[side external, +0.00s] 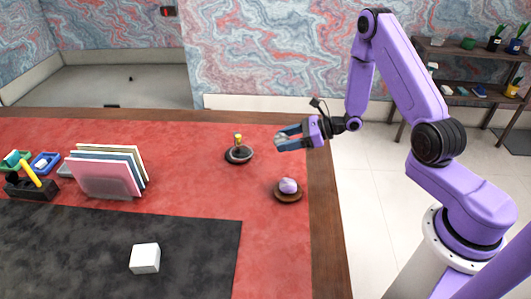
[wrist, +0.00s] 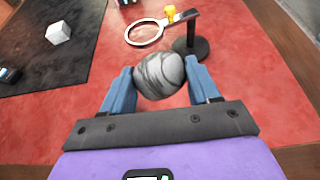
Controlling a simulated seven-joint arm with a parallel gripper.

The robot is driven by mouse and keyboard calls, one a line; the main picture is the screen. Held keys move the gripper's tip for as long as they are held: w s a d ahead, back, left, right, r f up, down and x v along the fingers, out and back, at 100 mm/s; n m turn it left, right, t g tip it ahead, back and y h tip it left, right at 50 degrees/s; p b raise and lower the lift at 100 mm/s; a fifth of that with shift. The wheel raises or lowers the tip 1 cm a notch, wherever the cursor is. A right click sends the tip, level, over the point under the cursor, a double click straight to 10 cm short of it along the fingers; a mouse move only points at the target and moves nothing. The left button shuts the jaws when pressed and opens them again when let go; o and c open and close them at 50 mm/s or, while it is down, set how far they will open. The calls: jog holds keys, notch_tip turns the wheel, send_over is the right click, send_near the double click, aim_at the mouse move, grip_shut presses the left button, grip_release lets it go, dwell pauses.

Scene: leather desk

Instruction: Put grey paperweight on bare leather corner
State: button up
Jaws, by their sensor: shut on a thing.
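The grey paperweight (wrist: 163,74), a rounded stone with darker streaks, sits between the two blue fingers of my gripper (wrist: 158,88) in the wrist view. The fingers are shut on its sides. In the side view my gripper (side external: 280,138) is held above the red leather near the desk's right side, and the paperweight is hard to make out between the fingers. The red leather (side external: 200,180) covers much of the desk; bare leather also shows in the wrist view (wrist: 245,65). I cannot tell which corner is meant.
A magnifier on a dark stand (wrist: 190,46) is just beyond the fingers. A lilac ball (side external: 288,185) rests on a brown dish (side external: 288,198). A white cube (side external: 145,258) sits on the dark mat (side external: 200,250). A file rack (side external: 105,175) and pen tray (side external: 30,188) stand left.

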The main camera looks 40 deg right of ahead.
send_over(268, 158)
jog(key=s, duration=0.1)
notch_tip(268, 158, down, 6)
jog(key=shift+s+r, duration=0.1)
jog(key=shift+s, duration=0.05)
jog(key=shift+w+f, duration=0.45)
jog(key=shift+f, duration=0.2)
jog(key=shift+w+f, duration=0.15)
jog(key=shift+f, duration=1.5)
jog(key=shift+f, duration=0.15)
jog(key=o, duration=1.1)
jog(key=shift+o, duration=0.2)
